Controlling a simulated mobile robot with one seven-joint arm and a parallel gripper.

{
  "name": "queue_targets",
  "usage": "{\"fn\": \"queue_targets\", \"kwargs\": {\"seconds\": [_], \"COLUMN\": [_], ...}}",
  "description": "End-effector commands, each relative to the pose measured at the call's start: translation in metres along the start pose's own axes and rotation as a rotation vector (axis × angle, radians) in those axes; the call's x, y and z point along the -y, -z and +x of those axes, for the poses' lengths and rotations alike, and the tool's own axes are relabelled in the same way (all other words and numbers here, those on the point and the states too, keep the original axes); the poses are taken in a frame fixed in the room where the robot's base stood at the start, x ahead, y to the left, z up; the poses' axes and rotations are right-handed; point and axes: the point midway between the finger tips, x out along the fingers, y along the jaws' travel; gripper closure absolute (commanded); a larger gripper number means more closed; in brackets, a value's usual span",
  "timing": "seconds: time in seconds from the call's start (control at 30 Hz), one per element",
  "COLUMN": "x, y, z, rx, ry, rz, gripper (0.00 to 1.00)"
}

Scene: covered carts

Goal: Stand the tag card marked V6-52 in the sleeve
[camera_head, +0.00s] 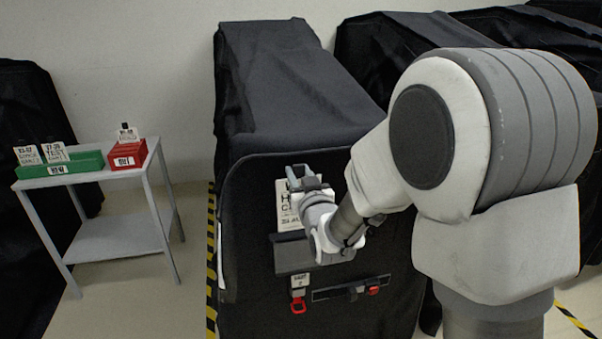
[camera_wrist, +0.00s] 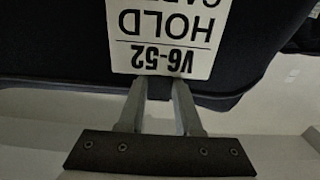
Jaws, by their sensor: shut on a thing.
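The white tag card marked V6-52 (camera_wrist: 165,38) appears upside down in the wrist view, with HOLD beneath the number. In the head view the card (camera_head: 287,208) is upright before the front of a black covered cart, partly hidden by my wrist. My gripper (camera_head: 303,178) is shut on its top edge; the fingers (camera_wrist: 158,92) also show in the wrist view. The grey sleeve (camera_head: 291,258) is on the cart's front, just below the card. The card's lower edge is close to the sleeve's top; I cannot tell whether it is inside.
A red-ringed tag (camera_head: 299,292) and a dark bar with a red knob (camera_head: 373,290) are below the sleeve. At left, a grey side table (camera_head: 108,240) holds a green box (camera_head: 88,163) and a red box (camera_head: 127,153) with cards. More covered carts stand behind my arm.

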Motion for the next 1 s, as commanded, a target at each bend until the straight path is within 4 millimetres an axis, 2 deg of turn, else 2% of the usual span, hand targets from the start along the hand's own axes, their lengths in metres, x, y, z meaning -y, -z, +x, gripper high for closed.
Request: {"fn": "queue_targets", "kwargs": {"seconds": [0.03, 0.4, 1.0], "x": [0.000, 0.000, 0.000], "y": [-0.007, -0.033, -0.069], "z": [-0.001, -0.001, -0.001], "rx": [0.002, 0.000, -0.001], "ry": [0.000, 0.001, 0.000], "rz": [0.000, 0.000, 0.000], "gripper": [1.00, 1.00, 1.00]}}
